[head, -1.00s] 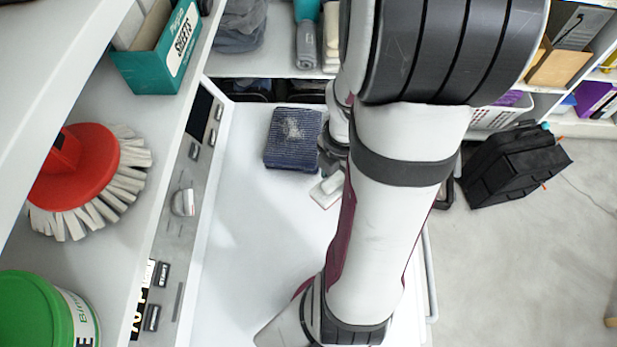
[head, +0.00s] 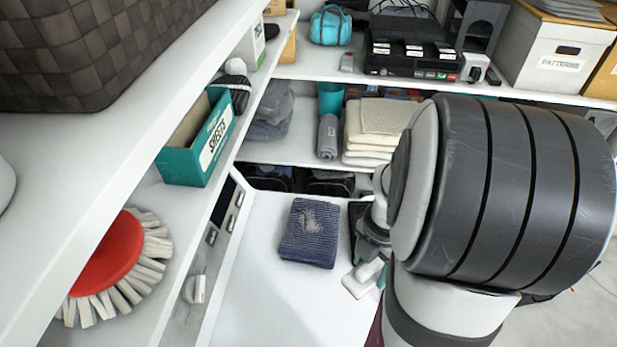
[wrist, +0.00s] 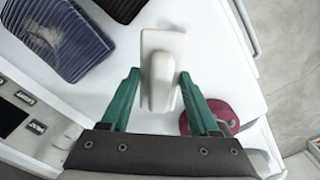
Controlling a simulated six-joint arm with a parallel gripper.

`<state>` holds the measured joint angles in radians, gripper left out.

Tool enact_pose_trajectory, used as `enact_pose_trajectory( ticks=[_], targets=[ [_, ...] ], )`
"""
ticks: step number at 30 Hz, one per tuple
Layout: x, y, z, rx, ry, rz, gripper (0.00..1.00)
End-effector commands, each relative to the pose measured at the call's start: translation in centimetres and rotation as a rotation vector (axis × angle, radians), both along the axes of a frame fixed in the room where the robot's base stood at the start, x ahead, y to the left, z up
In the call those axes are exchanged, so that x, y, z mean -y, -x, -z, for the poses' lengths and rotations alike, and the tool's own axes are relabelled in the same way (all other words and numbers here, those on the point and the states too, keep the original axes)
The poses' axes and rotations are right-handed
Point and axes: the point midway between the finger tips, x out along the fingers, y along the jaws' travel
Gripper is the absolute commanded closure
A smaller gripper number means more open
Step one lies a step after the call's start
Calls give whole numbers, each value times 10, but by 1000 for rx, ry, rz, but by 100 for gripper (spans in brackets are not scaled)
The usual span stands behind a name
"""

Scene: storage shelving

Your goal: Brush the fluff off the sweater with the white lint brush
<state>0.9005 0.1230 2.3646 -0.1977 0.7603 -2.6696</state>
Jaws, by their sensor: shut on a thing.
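The folded dark blue ribbed sweater (head: 303,247) lies on the white surface, with pale fluff (head: 315,214) on its upper part. It also shows at the upper left of the wrist view (wrist: 75,58), with fluff (wrist: 42,27). The white lint brush (head: 358,284) is below and right of the sweater in the head view, apart from it. In the wrist view the brush (wrist: 162,85) sits between the green fingers of my gripper (wrist: 159,76), which is shut on its handle. My gripper is partly hidden by my arm in the head view.
Left shelves hold a red brush with pale bristles (head: 105,255) and a teal sheets box (head: 190,160). The white surface (head: 270,310) is clear below the sweater.

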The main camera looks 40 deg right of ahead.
Motion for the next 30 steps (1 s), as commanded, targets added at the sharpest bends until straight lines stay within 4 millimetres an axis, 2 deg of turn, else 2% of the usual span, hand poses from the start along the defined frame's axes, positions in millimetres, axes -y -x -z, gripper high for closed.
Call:
enact_pose_trajectory(
  ticks=[3,6,9,12,15,17,23,30],
  targets=[
    [13,-47,-5,0,1,-9,83],
    [18,-94,-9,0,1,-10,83],
    [15,-139,-11,-1,0,-9,83],
    [9,-170,-12,-1,0,-6,83],
    [5,-185,-12,0,0,-2,83],
    [5,-188,-12,0,0,-1,83],
    [5,-187,-3,-2,-1,1,83],
    [5,-187,17,-1,0,0,83]
  ],
)
